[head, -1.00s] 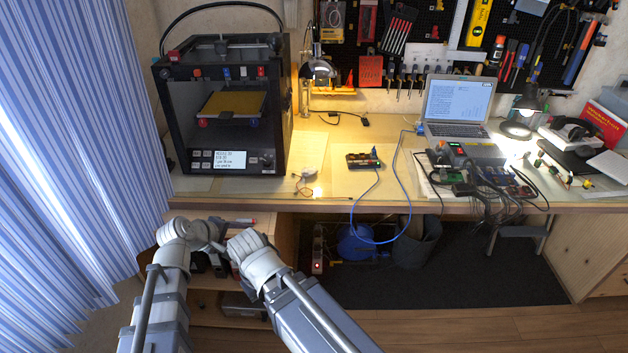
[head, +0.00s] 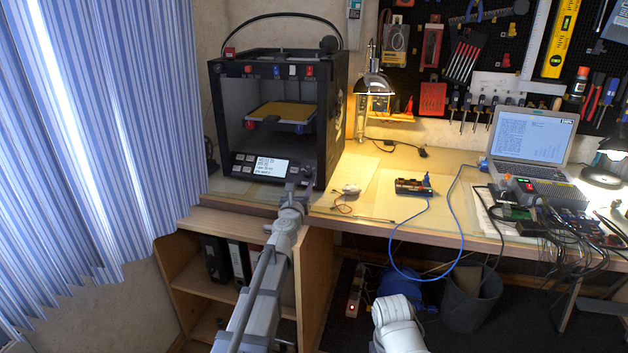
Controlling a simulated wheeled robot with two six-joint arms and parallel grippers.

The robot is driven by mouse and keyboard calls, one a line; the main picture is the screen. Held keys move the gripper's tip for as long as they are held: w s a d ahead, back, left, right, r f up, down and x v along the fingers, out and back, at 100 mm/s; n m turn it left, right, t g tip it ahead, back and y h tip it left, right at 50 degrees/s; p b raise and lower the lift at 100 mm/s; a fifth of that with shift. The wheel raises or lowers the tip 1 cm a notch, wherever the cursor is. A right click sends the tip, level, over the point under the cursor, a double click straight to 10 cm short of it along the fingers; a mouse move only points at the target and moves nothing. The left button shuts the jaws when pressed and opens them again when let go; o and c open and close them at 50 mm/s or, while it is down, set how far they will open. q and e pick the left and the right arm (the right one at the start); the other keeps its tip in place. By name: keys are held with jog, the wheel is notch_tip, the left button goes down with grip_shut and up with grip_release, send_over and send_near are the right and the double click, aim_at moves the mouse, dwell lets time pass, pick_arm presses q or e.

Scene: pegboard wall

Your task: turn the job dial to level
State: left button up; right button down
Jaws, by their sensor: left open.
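The black 3D printer (head: 335,110) stands on the left end of the bench. Its front panel has a lit screen (head: 268,168) with small text that I cannot read for sure, and small buttons beside it. The job dial (head: 308,171) is at the right end of the panel, small and partly hidden by my left gripper. My left gripper (head: 298,186) is open, just in front of the panel's right end. I cannot tell whether it touches the dial. My right arm shows at the bottom centre; its gripper is out of view.
A lamp (head: 374,82) stands right of the printer. A small dark box (head: 413,187) with a blue cable (head: 398,255) lies on the bench. A laptop (head: 530,138) and tangled cables are at the right. A shelf unit (head: 185,270) is below the printer, and a striped curtain (head: 100,120) hangs left.

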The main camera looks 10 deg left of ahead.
aim_at(307, 173)
pick_arm(q)
jog(key=w, duration=0.7)
jog(key=shift+w+a, duration=0.25)
jog(key=shift+a, duration=0.05)
grip_shut()
